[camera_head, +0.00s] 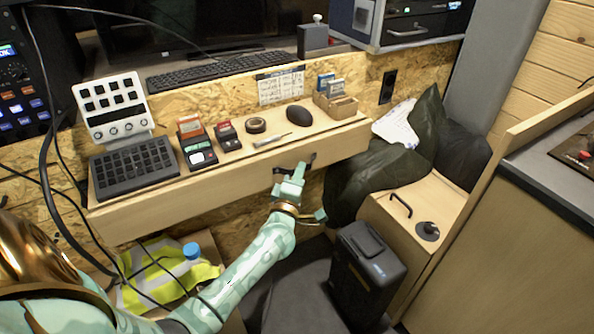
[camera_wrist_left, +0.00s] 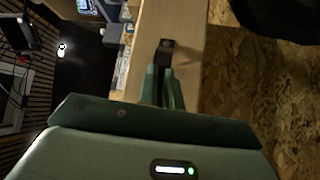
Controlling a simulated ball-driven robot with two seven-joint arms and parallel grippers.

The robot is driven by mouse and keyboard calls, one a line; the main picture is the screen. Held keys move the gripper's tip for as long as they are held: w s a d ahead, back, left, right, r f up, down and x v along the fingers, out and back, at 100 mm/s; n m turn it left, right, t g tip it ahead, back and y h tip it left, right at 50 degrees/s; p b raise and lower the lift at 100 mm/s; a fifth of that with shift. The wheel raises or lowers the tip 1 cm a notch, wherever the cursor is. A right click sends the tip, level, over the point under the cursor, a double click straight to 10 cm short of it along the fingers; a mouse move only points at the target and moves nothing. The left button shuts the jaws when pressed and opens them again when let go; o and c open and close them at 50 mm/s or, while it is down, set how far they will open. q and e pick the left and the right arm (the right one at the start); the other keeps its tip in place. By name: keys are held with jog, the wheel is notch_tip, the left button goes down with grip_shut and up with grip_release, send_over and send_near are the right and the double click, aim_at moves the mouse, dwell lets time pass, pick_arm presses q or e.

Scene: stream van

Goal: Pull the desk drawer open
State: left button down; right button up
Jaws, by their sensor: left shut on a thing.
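The desk drawer (camera_head: 229,187) is the pale wooden front under the desktop, with a small dark handle at its right half. It looks flush under the items on top; I cannot tell whether it stands out at all. My left gripper (camera_head: 296,174) is at the handle, its pale green fingers shut on it. In the left wrist view, the fingers (camera_wrist_left: 162,90) close around the dark handle (camera_wrist_left: 166,46) on the wooden front (camera_wrist_left: 190,40). Most of the handle is hidden by the fingers. My right gripper is not in view.
On top stand a keypad (camera_head: 135,166), a white button panel (camera_head: 110,105), small boxes and a black mouse (camera_head: 299,115). A dark bag (camera_head: 370,175) lies to the right. A black case (camera_head: 366,270) stands on the floor near my arm. A yellow vest (camera_head: 150,285) lies below.

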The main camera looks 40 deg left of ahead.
pick_arm(q)
jog(key=s+d+p, duration=0.3)
jog(key=s+d, duration=0.2)
jog(key=d, duration=0.8)
jog(key=shift+s, duration=0.2)
jog(key=shift+a, duration=0.1)
jog(key=c, duration=1.6)
grip_release()
jog(key=shift+o, duration=0.2)
